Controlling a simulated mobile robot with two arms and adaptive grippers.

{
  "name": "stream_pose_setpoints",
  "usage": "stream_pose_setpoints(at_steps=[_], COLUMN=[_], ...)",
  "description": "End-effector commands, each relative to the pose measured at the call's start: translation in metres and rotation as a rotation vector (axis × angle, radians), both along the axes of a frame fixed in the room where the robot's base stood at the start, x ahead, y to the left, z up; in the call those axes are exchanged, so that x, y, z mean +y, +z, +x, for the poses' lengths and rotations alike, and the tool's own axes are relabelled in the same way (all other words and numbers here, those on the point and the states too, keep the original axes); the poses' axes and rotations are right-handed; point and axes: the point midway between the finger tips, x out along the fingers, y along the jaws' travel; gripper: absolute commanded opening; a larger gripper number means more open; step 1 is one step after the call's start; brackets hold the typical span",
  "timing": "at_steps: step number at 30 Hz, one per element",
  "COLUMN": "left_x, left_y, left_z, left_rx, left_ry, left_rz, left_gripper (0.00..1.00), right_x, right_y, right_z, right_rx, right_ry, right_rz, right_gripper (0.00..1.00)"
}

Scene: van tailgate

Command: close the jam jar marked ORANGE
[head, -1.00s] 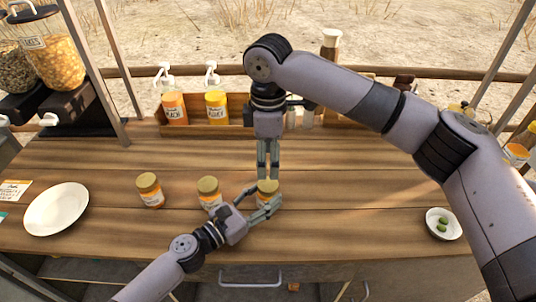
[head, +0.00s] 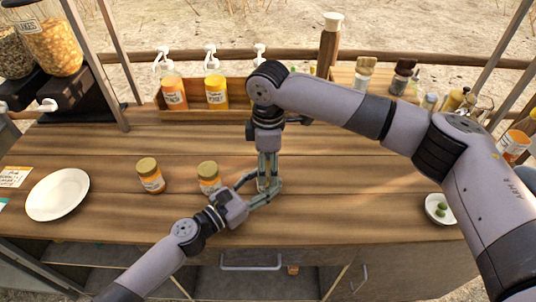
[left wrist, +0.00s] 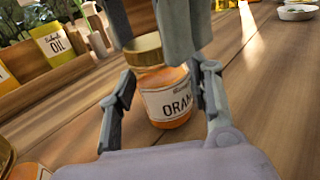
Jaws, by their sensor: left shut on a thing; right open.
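The ORANGE jam jar (left wrist: 167,100) stands upright on the counter in the left wrist view, with orange contents, a white label reading "ORAN" and a gold lid (left wrist: 143,52) on its top. My left gripper (head: 264,190) is shut on the jar body, one finger on each side. My right gripper (head: 268,174) is directly above, pointing down, its open fingers around the lid. Its fingers (left wrist: 163,35) hide part of the lid in the left wrist view, so I cannot tell whether they touch it or how tightly the lid sits. In the head view the grippers mostly hide the jar.
Two similar gold-lidded jars (head: 151,175) (head: 208,177) stand to the left, the nearer one close to my left wrist. A white plate (head: 58,194) is at far left, a small bowl (head: 438,208) at right. A wooden rack (head: 193,114) with pump bottles lines the back.

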Motion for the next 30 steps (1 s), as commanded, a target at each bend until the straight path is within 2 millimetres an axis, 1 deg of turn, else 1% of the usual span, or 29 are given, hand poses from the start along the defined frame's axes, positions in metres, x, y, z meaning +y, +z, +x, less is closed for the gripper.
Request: stream_pose_setpoints(at_steps=[8,9,30], left_x=[0.0001,0.0001,0.0001], left_y=[-0.0011,-0.001,-0.001], left_z=[-0.0002,-0.0002,-0.0002], left_rx=[0.001,0.001,0.001], left_ry=[0.0,0.0,0.0], left_rz=[0.001,0.001,0.001], left_gripper=[0.0,0.0,0.0], right_x=[-0.0003,-0.0002,-0.0001], right_y=[-0.0019,-0.0018,-0.0013], right_z=[0.0001,0.0001,0.0003], right_rx=[0.0,0.0,-0.001], right_ry=[0.0,0.0,0.0], right_rz=[0.0,0.0,0.0], right_gripper=[0.58,0.57,0.1])
